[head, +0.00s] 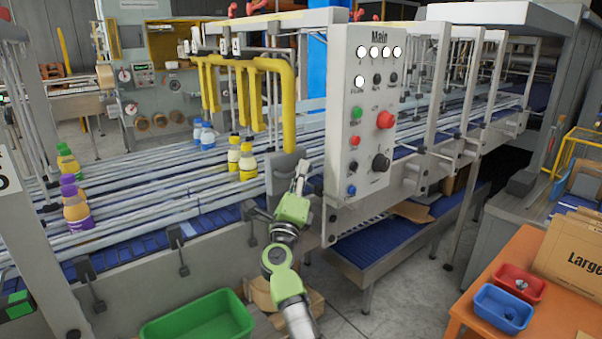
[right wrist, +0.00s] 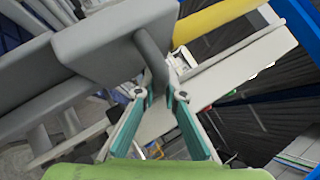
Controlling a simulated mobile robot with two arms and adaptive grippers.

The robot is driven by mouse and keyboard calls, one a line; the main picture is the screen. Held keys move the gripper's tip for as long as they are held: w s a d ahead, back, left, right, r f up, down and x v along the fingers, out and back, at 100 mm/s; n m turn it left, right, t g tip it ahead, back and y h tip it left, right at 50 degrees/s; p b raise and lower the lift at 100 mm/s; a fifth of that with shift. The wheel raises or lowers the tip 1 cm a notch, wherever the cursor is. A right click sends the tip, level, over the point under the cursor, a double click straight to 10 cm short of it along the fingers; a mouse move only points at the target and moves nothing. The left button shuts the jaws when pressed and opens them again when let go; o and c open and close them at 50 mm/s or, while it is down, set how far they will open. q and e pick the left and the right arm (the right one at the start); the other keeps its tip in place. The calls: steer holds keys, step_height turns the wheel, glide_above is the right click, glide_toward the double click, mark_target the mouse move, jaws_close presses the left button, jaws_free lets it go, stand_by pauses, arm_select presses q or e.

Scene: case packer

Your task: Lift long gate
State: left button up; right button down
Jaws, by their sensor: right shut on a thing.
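The long gate is a yellow frame (head: 240,66) with several prongs hanging over the conveyor lanes. Its right-hand bar runs down to a grey plate (head: 281,172) beside the control panel. My right gripper (head: 301,176) is at this plate. In the right wrist view its teal fingers (right wrist: 158,94) are shut on a grey handle (right wrist: 151,58) that sticks out from the plate. The yellow bar (right wrist: 213,20) shows behind it. The exact contact is partly hidden in the head view. My left gripper is not in view.
The control panel (head: 362,110) stands close to the right of my gripper. Yellow bottles (head: 247,160), blue bottles (head: 203,135) and purple-capped bottles (head: 75,204) stand on the lanes. A green bin (head: 198,318) is below. An orange table (head: 510,262) with red and blue trays is at right.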

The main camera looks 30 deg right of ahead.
steer(key=shift+r, duration=0.5)
steer(key=c, duration=2.2)
jaws_free()
steer(key=shift+o, duration=0.6)
steer(key=shift+f, duration=0.2)
steer(key=v, duration=1.2)
steer(key=shift+t, duration=0.3)
